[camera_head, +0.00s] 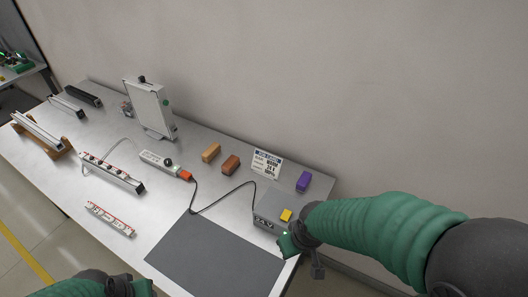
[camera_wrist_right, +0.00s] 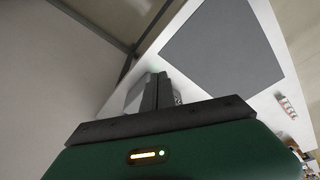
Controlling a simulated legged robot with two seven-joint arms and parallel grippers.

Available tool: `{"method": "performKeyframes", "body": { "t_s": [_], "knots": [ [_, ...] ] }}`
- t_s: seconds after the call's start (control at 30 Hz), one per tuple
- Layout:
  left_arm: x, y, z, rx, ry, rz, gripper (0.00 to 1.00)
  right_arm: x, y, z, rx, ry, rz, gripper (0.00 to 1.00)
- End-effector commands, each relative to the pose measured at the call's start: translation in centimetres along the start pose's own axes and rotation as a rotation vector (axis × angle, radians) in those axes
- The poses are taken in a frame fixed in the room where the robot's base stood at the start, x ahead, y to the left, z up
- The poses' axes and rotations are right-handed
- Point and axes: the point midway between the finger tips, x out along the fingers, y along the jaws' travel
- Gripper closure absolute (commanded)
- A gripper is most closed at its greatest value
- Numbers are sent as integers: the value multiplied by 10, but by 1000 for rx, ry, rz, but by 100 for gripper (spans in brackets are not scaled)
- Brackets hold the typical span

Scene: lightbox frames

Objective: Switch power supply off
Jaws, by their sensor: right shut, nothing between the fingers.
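The power supply is a grey box (camera_head: 272,208) with a yellow button or switch (camera_head: 286,215) on top and sockets on its front side, near the right end of the table. A black cable runs from it. My right gripper (camera_head: 287,240) is at its near right corner, shut and empty. I cannot tell whether it touches the box. In the right wrist view the shut fingers (camera_wrist_right: 155,92) partly hide a grey box (camera_wrist_right: 136,96) behind them. My left gripper (camera_head: 138,289) is at the bottom edge, partly cut off; its fingers are unclear.
A dark mat (camera_head: 215,258) lies in front of the box. A power strip (camera_head: 165,163), orange block (camera_head: 211,152), brown block (camera_head: 230,165), purple block (camera_head: 303,181) and label card (camera_head: 266,163) are on the table (camera_head: 180,205). A wall stands behind.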

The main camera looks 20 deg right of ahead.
Motion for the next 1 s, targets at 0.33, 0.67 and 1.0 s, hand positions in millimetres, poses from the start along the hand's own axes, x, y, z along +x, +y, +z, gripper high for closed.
{"method": "performKeyframes", "body": {
  "t_s": [0.33,0.67,1.0],
  "knots": [
    [-16,0,-4,0,0,0,64,-16,19,-79,-1060,-90,-4,100],
    [-27,0,-6,0,0,0,64,-30,46,-143,-2036,-165,-83,100],
    [-27,0,-6,0,0,0,64,-32,52,-153,-2225,-177,-109,100]
  ]
}}
